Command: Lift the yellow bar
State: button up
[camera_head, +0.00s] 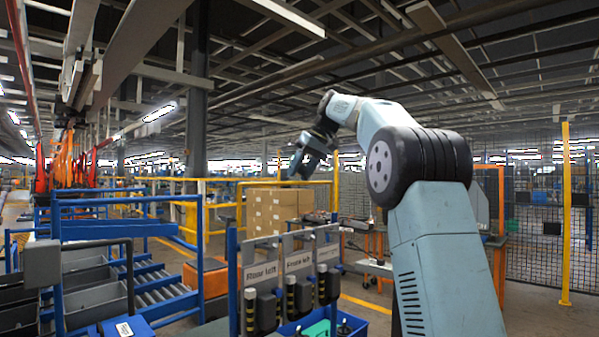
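Several yellow bars show in the head view, and I cannot tell which one the task names. One yellow rail (285,182) runs level behind the stacked cardboard boxes, with upright posts at its ends. Another yellow rail (130,201) runs along the left, behind the blue racks. A tall yellow post (566,215) stands by the mesh fence at right. My gripper (298,168) is raised in the middle of the picture, in front of the background rail and above the boxes in the picture. It is small and dark, and its fingers are unclear. I see no bar held in it.
Cardboard boxes (270,211) are stacked in the middle. Blue racks with a roller conveyor (160,283) and grey bins (95,300) fill the left. A labelled panel (262,275) stands at the front. A mesh fence (535,200) closes the right. Open floor shows at lower right.

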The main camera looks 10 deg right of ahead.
jog(key=shift+o, duration=1.2)
jog(key=shift+d, duration=0.1)
jog(key=shift+r, duration=0.1)
jog(key=v, duration=1.1)
jog(key=shift+s+d+r, duration=0.15)
jog(key=shift+d+r, duration=0.05)
jog(key=shift+r, duration=0.05)
